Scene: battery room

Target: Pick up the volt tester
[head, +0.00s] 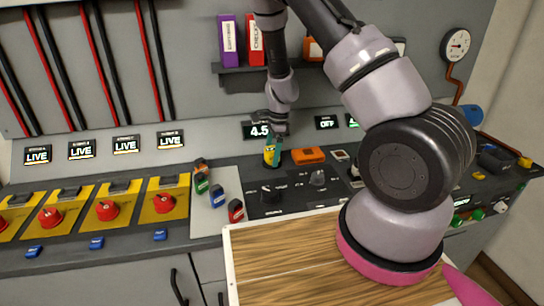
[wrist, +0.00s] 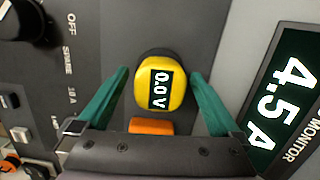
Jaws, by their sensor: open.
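The volt tester is a yellow, dark-edged unit with a "0.0 V" display. In the head view the yellow volt tester (head: 269,158) stands on the dark counter below the "4.5" monitor, partly covered by my gripper. In the wrist view the volt tester (wrist: 159,88) sits between the two green fingers of my gripper (wrist: 159,74). The fingers are open, one on each side, with visible gaps to the tester. In the head view my gripper (head: 275,142) is low over the tester, its fingertips hard to make out.
An orange item (head: 308,155) lies just right of the tester; its edge (wrist: 151,126) shows near my palm. The monitor (wrist: 290,95) is close to one finger. Knobs (head: 270,190) and small coloured cylinders (head: 236,210) are in front. A wooden board (head: 285,250) is nearer.

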